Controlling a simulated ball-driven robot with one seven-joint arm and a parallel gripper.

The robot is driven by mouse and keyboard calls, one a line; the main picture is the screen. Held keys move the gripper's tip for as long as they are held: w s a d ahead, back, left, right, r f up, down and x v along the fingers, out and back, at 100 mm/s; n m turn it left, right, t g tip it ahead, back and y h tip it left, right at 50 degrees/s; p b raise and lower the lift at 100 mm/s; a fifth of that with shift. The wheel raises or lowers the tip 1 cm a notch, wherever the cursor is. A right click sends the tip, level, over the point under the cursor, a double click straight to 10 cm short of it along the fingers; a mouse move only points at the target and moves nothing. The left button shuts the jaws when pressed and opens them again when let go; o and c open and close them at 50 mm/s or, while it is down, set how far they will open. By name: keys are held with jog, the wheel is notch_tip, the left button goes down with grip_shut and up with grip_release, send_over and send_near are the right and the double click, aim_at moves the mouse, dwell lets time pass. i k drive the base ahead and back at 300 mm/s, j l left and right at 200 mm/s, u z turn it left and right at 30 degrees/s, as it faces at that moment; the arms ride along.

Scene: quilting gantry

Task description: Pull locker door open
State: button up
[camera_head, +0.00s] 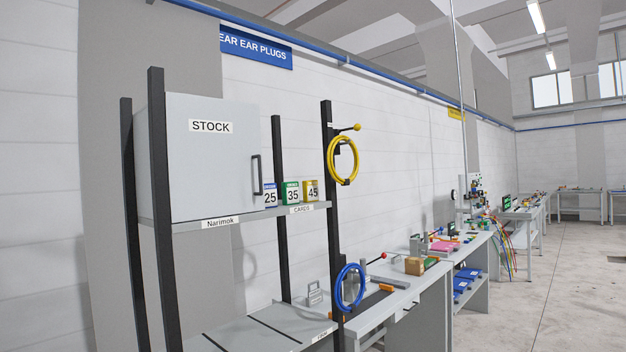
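The locker (205,180) is a light grey box labelled STOCK, standing on the upper shelf of a black-post rack at the left. Its front door appears closed. A dark vertical bar handle (257,175) sits on the door's right side. My gripper is not in the picture, so its place relative to the handle and its opening cannot be seen.
Black posts (158,220) stand in front of and beside the locker. Small numbered boxes (292,192) sit right of it on the shelf (235,215). Yellow (343,160) and blue (350,288) coils hang on a post. Workbenches (400,290) run rightward; the floor (570,280) at right is clear.

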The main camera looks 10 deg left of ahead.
aim_at(214, 145)
jog(key=i+l+u, duration=0.15)
jog(key=i, duration=0.45)
jog(key=i+l+u, duration=0.2)
jog(key=i, duration=0.35)
